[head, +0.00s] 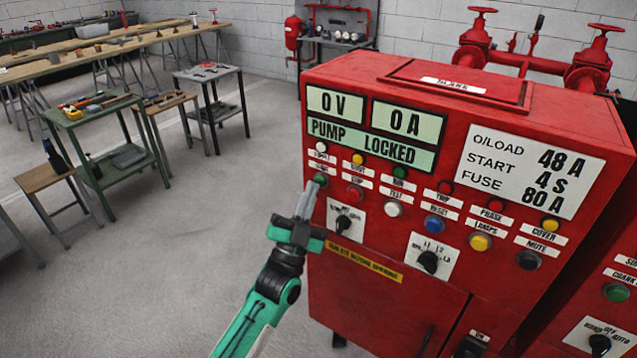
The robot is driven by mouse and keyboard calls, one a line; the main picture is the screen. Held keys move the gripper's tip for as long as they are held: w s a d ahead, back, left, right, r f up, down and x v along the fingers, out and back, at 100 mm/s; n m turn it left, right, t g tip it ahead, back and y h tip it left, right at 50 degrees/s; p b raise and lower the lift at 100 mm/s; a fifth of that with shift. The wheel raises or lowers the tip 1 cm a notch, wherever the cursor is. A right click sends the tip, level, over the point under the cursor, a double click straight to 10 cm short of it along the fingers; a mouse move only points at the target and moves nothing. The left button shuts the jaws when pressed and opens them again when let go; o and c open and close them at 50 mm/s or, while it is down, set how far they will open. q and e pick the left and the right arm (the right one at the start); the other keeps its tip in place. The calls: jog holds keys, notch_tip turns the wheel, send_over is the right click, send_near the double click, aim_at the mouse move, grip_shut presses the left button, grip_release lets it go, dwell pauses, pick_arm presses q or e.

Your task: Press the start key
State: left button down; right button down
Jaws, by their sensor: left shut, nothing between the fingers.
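The red pump control cabinet (375,268) fills the right half of the head view. Its displays read 0 V, 0 A and PUMP LOCKED. The green start key (320,179) is at the left end of the upper push-button row, under a small white label that is too small to read surely. My left gripper (310,187) is shut and empty, with its fingertips pointing up just beside and below the green key. I cannot tell whether they touch it. My right gripper is not in view.
A red stop button (354,193), white test button (393,209) and blue reset button (433,223) sit to the right of the green key. Rotary knobs (343,223) are below. Workbenches (110,42) and a green cart (118,160) stand at the left; the floor between is clear.

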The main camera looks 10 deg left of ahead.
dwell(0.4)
pick_arm(q)
jog(key=shift+w+d, duration=0.15)
jog(key=shift+w, duration=0.2)
dwell(0.6)
jog(key=shift+s, duration=0.1)
jog(key=shift+s+a, duration=0.3)
jog(key=shift+s, duration=0.4)
jog(key=shift+s+a+p, duration=0.25)
jog(key=shift+s+a, duration=0.05)
jog(key=shift+s, duration=0.5)
jog(key=shift+s+a+p, duration=0.25)
jog(key=shift+s+p, duration=0.05)
jog(key=shift+s, duration=0.45)
jog(key=shift+s+a+p, duration=0.25)
jog(key=shift+s+a, duration=0.05)
jog(key=shift+s, duration=0.5)
jog(key=shift+f, duration=0.1)
